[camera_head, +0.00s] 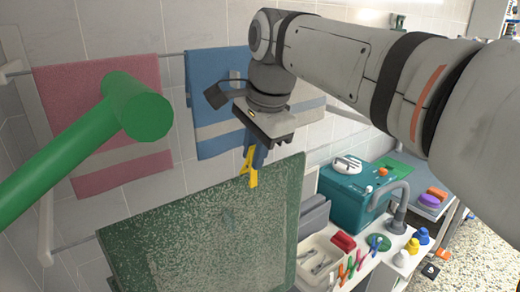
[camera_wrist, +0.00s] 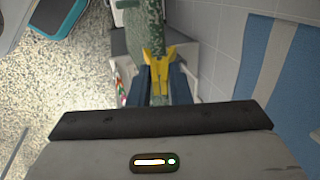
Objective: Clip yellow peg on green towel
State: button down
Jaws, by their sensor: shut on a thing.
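The yellow peg (camera_head: 250,171) is held pointing down in my gripper (camera_head: 256,156), which is shut on it. In the wrist view the peg (camera_wrist: 159,72) sits between the blue fingers, with its two prongs spread apart. The green towel (camera_head: 215,225) hangs below, its top edge sloping up to the right. The peg's tips overlap this top edge near its right part. In the wrist view the towel (camera_wrist: 146,30) runs as a narrow strip up to the gap between the prongs. I cannot tell whether the prongs touch it.
A pink towel (camera_head: 98,80) and a blue striped towel (camera_head: 212,70) hang from a rail behind. A thick green bar (camera_head: 70,155) crosses the left foreground. A counter at lower right holds a teal box (camera_head: 352,192), a tap (camera_head: 399,205), a tray (camera_head: 303,262) and several coloured pegs (camera_head: 352,266).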

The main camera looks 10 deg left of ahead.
jog(key=shift+f, duration=0.2)
jog(key=c, duration=0.8)
grip_release()
jog(key=shift+o, duration=0.2)
notch_tip(320, 180, up, 8)
jog(key=p, duration=0.7)
jog(key=shift+d, duration=0.1)
